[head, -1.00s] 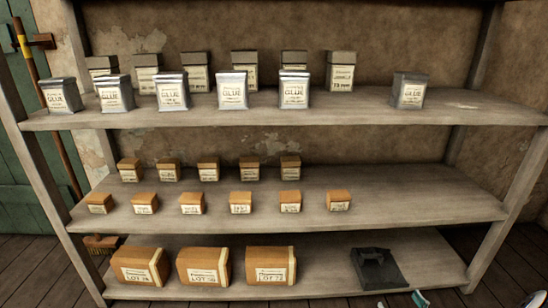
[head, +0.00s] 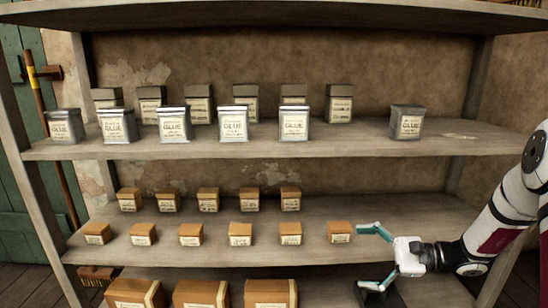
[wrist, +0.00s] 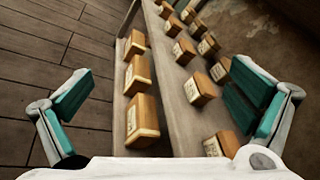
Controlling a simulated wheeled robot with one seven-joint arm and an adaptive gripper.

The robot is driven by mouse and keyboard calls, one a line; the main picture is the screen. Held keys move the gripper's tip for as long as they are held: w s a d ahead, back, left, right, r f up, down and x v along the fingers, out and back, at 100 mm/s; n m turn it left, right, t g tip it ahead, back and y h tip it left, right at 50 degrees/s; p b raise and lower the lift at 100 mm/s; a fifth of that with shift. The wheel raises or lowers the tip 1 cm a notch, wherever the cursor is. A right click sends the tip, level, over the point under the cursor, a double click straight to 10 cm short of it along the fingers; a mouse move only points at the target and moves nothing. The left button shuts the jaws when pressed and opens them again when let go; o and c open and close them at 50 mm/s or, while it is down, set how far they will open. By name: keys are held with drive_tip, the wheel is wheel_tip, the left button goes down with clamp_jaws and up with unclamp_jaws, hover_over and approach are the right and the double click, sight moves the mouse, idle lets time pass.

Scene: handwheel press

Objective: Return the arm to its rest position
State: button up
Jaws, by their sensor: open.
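My gripper (head: 372,258) is at the lower right in the head view, in front of the right part of the shelf unit. Its fingers are spread wide and hold nothing. The upper finger shows close to the rightmost small brown box (head: 340,231) of the middle shelf; I cannot tell if they touch. In the wrist view my gripper (wrist: 160,110) has its teal pads far apart, with the shelf and brown boxes between and beyond them.
Several glue tins (head: 233,123) stand on the upper shelf (head: 350,142). Small brown boxes fill the left of the middle shelf (head: 430,211). Large brown boxes (head: 201,292) sit on the bottom shelf. A dark holder (head: 376,297) is partly hidden behind my gripper.

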drive_tip(key=s+a+r+n+g+h, duration=0.3)
drive_tip(key=s+a+r+n+g, duration=0.15)
drive_tip(key=s+r, duration=0.4)
drive_tip(key=s+a+r+n+g+h, duration=0.3)
drive_tip(key=s+a+r+n+h, duration=0.15)
drive_tip(key=s, duration=0.75)
drive_tip(key=s+d+r+n+t+h, duration=0.1)
drive_tip(key=s+d+n+t+h, duration=0.2)
drive_tip(key=s, duration=0.6)
drive_tip(key=s+d+r+n+h, duration=0.15)
drive_tip(key=s+d+h, duration=0.3)
drive_tip(key=s, duration=0.55)
wheel_tip(320, 180, up, 39)
drive_tip(key=t+p, duration=0.4)
drive_tip(key=p, duration=3.4)
drive_tip(key=shift+w+a+r+n+p, duration=0.2)
drive_tip(key=shift+a+n+p, duration=0.1)
drive_tip(key=shift+n+p, duration=0.15)
